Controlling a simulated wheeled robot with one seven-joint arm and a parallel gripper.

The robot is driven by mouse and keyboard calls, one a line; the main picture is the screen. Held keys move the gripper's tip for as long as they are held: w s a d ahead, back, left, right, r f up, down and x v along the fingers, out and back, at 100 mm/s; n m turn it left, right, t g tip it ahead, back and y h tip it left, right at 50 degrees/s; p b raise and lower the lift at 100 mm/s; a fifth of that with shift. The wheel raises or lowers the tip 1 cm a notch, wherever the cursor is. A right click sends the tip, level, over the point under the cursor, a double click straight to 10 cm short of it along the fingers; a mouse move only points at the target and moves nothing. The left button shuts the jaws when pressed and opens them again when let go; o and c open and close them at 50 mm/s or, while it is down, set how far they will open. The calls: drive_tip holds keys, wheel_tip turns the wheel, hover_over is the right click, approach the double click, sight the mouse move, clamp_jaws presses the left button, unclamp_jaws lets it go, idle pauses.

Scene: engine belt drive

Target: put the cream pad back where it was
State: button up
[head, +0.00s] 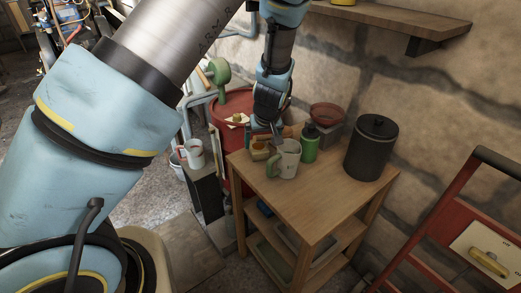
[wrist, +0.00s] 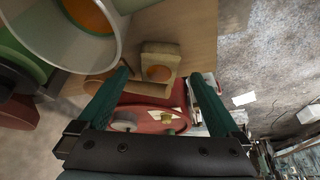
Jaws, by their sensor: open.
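The cream pad (wrist: 160,52), which looks like a thick cream block with a round orange spot, lies on the wooden table near its edge in the wrist view. In the head view the pad (head: 260,152) shows small, left of the mug and partly hidden by my gripper. My gripper (head: 273,135) is over the table's back left corner, beside the mug. In the wrist view my gripper (wrist: 160,76) is open, its two fingers apart with the pad beyond and between their tips. Nothing is held. I cannot tell whether a finger touches the pad.
A pale mug (head: 288,160) with a green handle stands close to the pad. A green bottle (head: 310,143) and a black canister (head: 371,148) are farther right on the wooden table (head: 290,205). A red drum (head: 232,103) with small items on top stands behind. The table's front is clear.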

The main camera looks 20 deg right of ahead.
drive_tip(key=v, duration=0.6)
drive_tip(key=shift+b, duration=0.3)
drive_tip(key=w+a+r+n+g, duration=0.1)
drive_tip(key=a+r, duration=0.1)
drive_tip(key=a, duration=0.8)
drive_tip(key=w+a+r+g, duration=0.1)
drive_tip(key=a+r, duration=0.2)
drive_tip(key=a, duration=0.6)
drive_tip(key=s+a+r, duration=0.2)
drive_tip(key=s+a, duration=0.1)
drive_tip(key=a, duration=0.5)
drive_tip(key=s+a+r, duration=0.2)
drive_tip(key=s+a, duration=0.1)
drive_tip(key=a, duration=0.5)
drive_tip(key=shift+a+r+g+y, duration=0.25)
drive_tip(key=shift+r+g+y, duration=0.05)
drive_tip(key=shift+r+g, duration=0.1)
drive_tip(key=shift+s, duration=0.1)
